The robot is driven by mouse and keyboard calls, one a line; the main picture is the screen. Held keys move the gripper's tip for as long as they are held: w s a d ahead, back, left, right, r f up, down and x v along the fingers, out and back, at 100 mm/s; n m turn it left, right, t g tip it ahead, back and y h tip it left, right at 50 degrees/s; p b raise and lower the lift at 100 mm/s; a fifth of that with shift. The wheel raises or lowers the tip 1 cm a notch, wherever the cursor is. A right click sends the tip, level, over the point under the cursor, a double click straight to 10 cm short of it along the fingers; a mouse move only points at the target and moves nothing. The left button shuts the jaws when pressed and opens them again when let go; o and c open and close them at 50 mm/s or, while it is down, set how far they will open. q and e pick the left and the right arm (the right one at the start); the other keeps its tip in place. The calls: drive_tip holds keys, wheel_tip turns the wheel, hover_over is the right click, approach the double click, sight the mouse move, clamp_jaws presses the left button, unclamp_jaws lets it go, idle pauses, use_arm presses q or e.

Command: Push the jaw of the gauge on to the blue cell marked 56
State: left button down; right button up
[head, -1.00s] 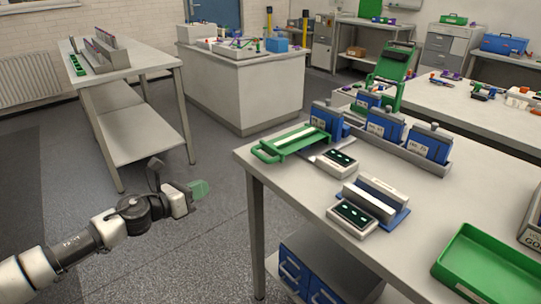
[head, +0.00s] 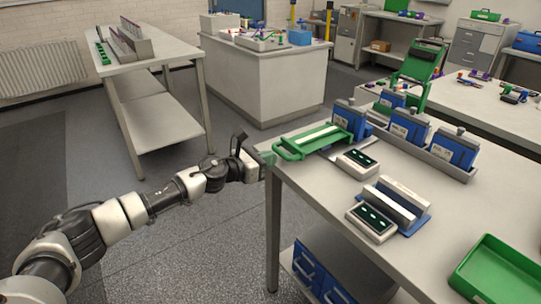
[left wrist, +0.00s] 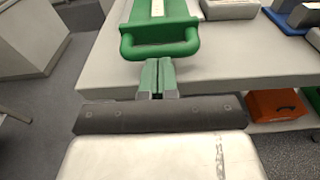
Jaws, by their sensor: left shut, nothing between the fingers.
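A green sliding jaw with a loop handle (head: 290,152) and a white strip along it lies on the near table's left corner. A blue cell (head: 348,119) stands at its far end; I cannot read its number, nor tell whether the jaw touches it. A small display box (head: 357,162) sits beside the jaw. My left gripper (head: 266,159) is at the table's corner, just short of the handle. In the left wrist view its green fingertips (left wrist: 158,72) are closed together and empty, pointing at the middle of the handle bar (left wrist: 160,48). My right gripper is out of view.
More blue cells (head: 405,131) stand in a grey rack behind. A second display unit (head: 371,222) with a grey block on a blue base, and a green tray (head: 500,268), lie on the same table. The table edge (left wrist: 105,88) is close under my left fingers.

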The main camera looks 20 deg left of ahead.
sight(280, 151)
use_arm(q)
drive_tip(key=shift+w+d, duration=0.2)
drive_tip(key=shift+w, duration=0.1)
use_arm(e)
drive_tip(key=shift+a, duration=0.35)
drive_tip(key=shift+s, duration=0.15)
use_arm(q)
drive_tip(key=shift+r+x, duration=0.2)
drive_tip(key=shift+x, duration=1.45)
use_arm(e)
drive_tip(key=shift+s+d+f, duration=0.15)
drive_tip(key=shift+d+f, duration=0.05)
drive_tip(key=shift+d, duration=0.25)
use_arm(q)
drive_tip(key=shift+s, duration=0.1)
